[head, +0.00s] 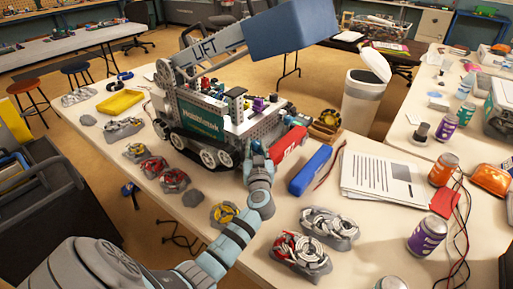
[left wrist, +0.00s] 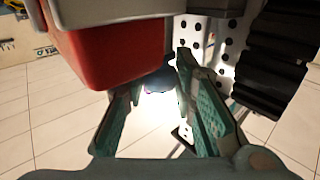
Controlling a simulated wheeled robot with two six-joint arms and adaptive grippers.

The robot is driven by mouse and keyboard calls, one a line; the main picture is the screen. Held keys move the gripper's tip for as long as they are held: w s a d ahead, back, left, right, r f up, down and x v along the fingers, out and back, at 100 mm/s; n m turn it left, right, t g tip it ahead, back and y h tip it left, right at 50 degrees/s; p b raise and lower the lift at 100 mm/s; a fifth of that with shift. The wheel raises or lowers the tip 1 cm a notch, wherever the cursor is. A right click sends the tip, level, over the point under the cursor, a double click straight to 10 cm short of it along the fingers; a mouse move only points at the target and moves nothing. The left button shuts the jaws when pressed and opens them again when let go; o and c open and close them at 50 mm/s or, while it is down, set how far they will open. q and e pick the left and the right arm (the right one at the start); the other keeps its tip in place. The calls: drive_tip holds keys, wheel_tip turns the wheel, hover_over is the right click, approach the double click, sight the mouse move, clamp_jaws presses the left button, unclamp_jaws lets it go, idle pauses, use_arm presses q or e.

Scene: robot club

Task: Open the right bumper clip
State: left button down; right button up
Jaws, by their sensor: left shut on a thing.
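The robot (head: 205,110) with a lift arm stands on the long table. A red bumper (head: 289,144) sits at its near right end, and the red bumper (left wrist: 110,55) fills the upper left of the left wrist view. My left gripper (head: 254,150) is at the bumper's left end, against the robot's side. Its fingers (left wrist: 158,92) are shut on a small dark bluish part (left wrist: 157,80), which seems to be the right bumper clip. The fingers mostly hide it, so I cannot tell whether it is open. My right gripper is not in view.
A blue block (head: 310,170) and papers (head: 380,178) lie right of my gripper. Wheel parts (head: 300,252) lie in front and more lie to the left. A white bin (head: 364,103) stands behind the table. A purple can (head: 427,236) stands at the right.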

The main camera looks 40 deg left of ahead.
use_arm(q)
drive_tip(key=m+t+h, duration=0.1)
drive_tip(key=m+h, duration=0.1)
drive_tip(key=m+t+h, duration=0.1)
drive_tip(key=t+h, duration=0.1)
drive_tip(key=h, duration=0.1)
drive_tip(key=shift+s+a+m, duration=0.15)
drive_tip(key=shift+a+m, duration=0.05)
drive_tip(key=shift+m, duration=0.2)
drive_tip(key=c, duration=1.3)
unclamp_jaws()
drive_tip(key=shift+d+y, duration=0.1)
drive_tip(key=shift+y, duration=0.2)
